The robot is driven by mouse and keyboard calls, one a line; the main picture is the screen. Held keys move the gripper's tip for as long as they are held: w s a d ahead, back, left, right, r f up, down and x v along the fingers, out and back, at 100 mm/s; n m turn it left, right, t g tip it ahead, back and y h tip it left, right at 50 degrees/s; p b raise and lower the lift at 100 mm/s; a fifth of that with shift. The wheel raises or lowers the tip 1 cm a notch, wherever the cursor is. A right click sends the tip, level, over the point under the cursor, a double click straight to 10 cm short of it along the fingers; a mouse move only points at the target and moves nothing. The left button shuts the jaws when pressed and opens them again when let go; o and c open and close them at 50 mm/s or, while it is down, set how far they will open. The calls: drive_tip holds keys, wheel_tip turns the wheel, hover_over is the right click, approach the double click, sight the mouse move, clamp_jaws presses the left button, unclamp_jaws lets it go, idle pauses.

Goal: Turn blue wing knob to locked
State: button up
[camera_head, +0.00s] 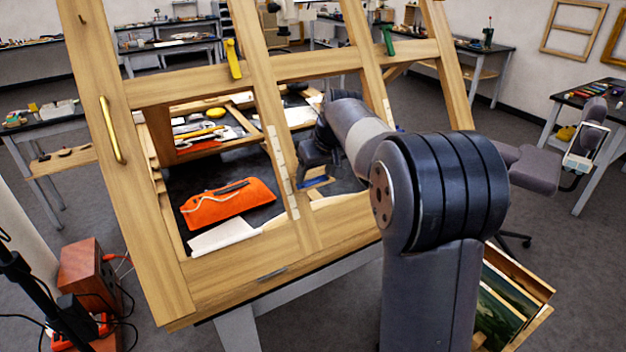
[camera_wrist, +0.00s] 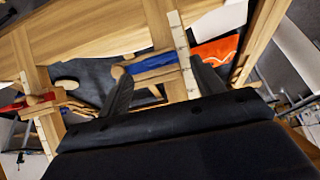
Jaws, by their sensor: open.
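The blue wing knob (camera_wrist: 150,68) shows in the wrist view as a long blue bar lying along a pale wooden piece beside a white-marked strip. In the head view a blue piece (camera_head: 315,182), apparently the same knob, shows just below my gripper, partly hidden by it. My gripper (camera_wrist: 161,68) is open, one finger on each side of the blue bar in the picture. I see no clear contact, and the depth between fingertips and bar is hard to judge. No locked marking is readable. In the head view my gripper (camera_head: 316,152) reaches in behind the wooden frame (camera_head: 190,85).
A yellow knob (camera_head: 232,58) and a green knob (camera_head: 388,40) sit on the frame's upper rail. A red piece (camera_wrist: 22,106) lies left in the wrist view. An orange pouch (camera_head: 228,204) and a white cloth (camera_head: 222,236) lie inside the frame. Frame bars stand close around my arm.

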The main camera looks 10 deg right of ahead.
sight(311, 182)
drive_tip(key=v, duration=0.7)
drive_tip(key=shift+b, duration=0.4)
drive_tip(key=p+x, duration=0.1)
drive_tip(key=x, duration=0.9)
drive_tip(key=shift+w+a+f+p, duration=0.1)
drive_tip(key=shift+a+f+p, duration=0.05)
drive_tip(key=shift+f+p, duration=0.2)
drive_tip(key=shift+r, duration=0.1)
